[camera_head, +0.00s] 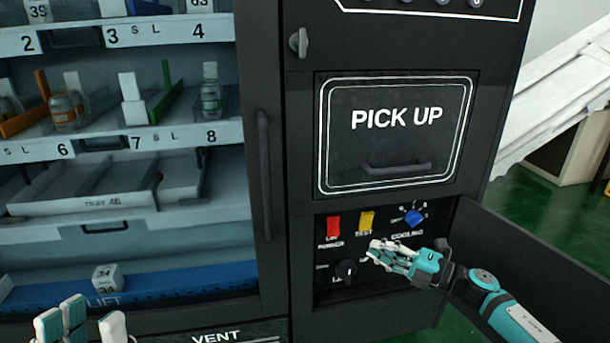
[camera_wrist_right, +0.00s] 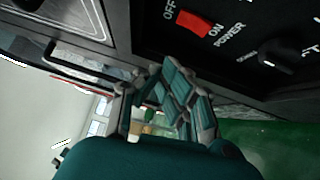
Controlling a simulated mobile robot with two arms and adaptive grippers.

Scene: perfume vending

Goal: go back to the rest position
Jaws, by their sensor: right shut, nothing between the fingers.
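My right gripper (camera_head: 380,252) is in front of the control panel (camera_head: 335,293) at the lower right of the vending machine. It is shut with nothing in it, near the black knob (camera_head: 345,270) and below the yellow switch (camera_head: 366,222). In the right wrist view my right gripper (camera_wrist_right: 175,95) is shut and empty, below the red power switch (camera_wrist_right: 193,24). My left gripper (camera_head: 78,325) shows only its fingertips at the bottom left, in front of the blue lift (camera_head: 170,282). Whether it is open is not clear, as the rest is cut off.
The panel's black door (camera_head: 525,255) stands open to the right, behind my right arm. The pick-up hatch (camera_head: 395,130) is closed above the panel. Shelves with bottles (camera_head: 210,95) are at the left. Green floor (camera_head: 555,220) lies beyond the machine at the right.

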